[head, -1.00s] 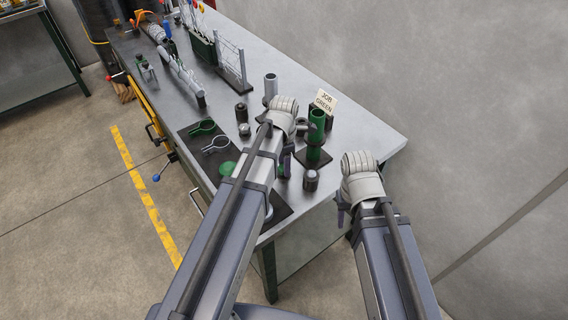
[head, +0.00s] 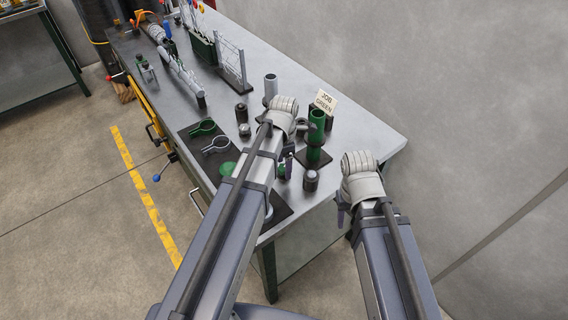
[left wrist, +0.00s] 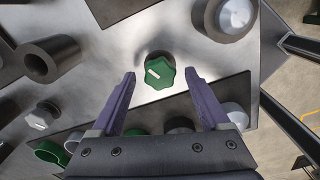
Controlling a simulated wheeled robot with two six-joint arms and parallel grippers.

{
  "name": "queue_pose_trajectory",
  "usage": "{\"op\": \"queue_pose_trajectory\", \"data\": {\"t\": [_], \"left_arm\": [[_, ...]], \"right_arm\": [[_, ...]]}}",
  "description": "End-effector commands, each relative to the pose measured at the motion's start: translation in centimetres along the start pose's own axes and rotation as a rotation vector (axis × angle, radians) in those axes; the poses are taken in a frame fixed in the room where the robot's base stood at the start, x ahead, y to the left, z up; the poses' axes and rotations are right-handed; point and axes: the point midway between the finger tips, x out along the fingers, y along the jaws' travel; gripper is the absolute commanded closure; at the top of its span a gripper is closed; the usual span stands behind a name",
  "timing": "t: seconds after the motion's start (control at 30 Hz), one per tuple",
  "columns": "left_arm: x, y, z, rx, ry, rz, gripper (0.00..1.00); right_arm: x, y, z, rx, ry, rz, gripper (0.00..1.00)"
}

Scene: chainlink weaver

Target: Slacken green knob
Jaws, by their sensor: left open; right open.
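The green knob (left wrist: 160,73), a lobed cap with a white mark, shows in the left wrist view. My left gripper (left wrist: 159,76) is open, with one purple finger on each side of the knob and a gap on both sides. The picture does not settle how far the fingertips reach down to it. In the head view my left gripper (head: 288,163) hangs over the near part of the bench, partly hidden by its own arm. My right gripper (head: 342,213) is open and empty, off the bench's right end, and mostly hidden by its wrist.
A green tube (head: 316,131) stands upright on a dark base by a JOB GREEN card (head: 325,101). A dark cylinder with a grey top (head: 310,181) stands near the bench edge. The bench's right corner is clear.

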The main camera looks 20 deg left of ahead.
Motion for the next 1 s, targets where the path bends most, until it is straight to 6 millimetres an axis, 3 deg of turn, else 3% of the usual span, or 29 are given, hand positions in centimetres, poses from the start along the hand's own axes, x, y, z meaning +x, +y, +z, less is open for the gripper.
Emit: {"op": "queue_pose_trajectory", "data": {"t": [0.6,1.0], "left_arm": [[-7.0,0.0,0.0,0.000,0.000,0.000,0.21],[-7.6,0.0,0.0,0.000,0.000,0.000,0.21]], "right_arm": [[-7.0,0.7,0.4,0.000,0.000,0.000,0.50],[-7.5,0.7,0.4,-0.001,0.000,0.000,0.50]]}}
